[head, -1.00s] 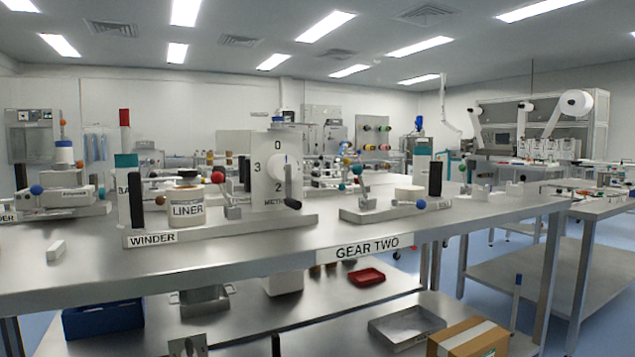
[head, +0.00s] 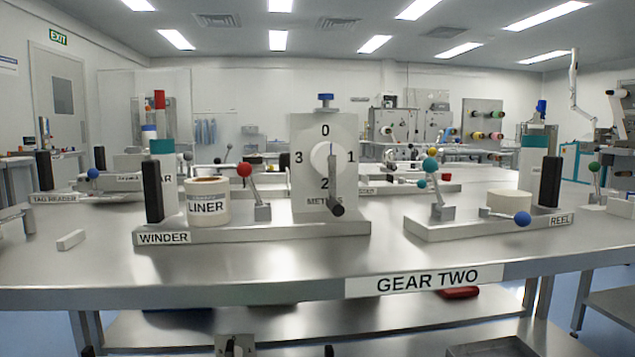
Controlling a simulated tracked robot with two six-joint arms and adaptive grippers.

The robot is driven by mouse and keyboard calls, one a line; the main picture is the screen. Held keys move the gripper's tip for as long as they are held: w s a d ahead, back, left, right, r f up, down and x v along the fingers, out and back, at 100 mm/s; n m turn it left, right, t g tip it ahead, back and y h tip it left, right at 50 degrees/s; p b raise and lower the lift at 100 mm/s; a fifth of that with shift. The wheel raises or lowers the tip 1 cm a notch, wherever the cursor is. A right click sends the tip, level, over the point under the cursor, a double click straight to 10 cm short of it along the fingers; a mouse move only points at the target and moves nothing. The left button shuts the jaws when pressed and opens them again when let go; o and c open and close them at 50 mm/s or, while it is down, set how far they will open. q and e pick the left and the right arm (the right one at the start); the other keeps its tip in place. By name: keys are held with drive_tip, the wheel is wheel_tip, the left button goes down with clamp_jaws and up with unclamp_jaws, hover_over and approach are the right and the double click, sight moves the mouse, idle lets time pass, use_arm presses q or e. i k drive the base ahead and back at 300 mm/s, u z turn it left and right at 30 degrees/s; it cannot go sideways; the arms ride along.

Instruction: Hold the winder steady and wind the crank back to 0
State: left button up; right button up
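The winder (head: 270,232) is a long grey base labelled WINDER on the table. Its black upright grip (head: 152,192) is at the left end, and a LINER roll (head: 208,203) stands beside it. A lever with a red ball (head: 244,170) is in the middle. At the right end stands a white dial box (head: 310,130) marked 0 at top, 1 right, 2 bottom and 3 left. The crank (head: 334,180) hangs from the dial's hub, its dark knob low, near the 2 and slightly right. Neither gripper can be made out.
A second base labelled REEL (head: 480,226), with a blue ball lever (head: 522,218) and black grip, stands to the right. A small white block (head: 71,240) lies left of the winder. The table's front edge carries a GEAR TWO label (head: 425,281). The tabletop before the winder is clear.

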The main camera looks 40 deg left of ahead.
sight(331, 160)
drive_tip(key=z, duration=1.2)
drive_tip(key=i, duration=0.15)
drive_tip(key=u, duration=2.85)
drive_tip(key=k, duration=0.9)
drive_tip(key=u, duration=0.2)
drive_tip(key=i, duration=0.9)
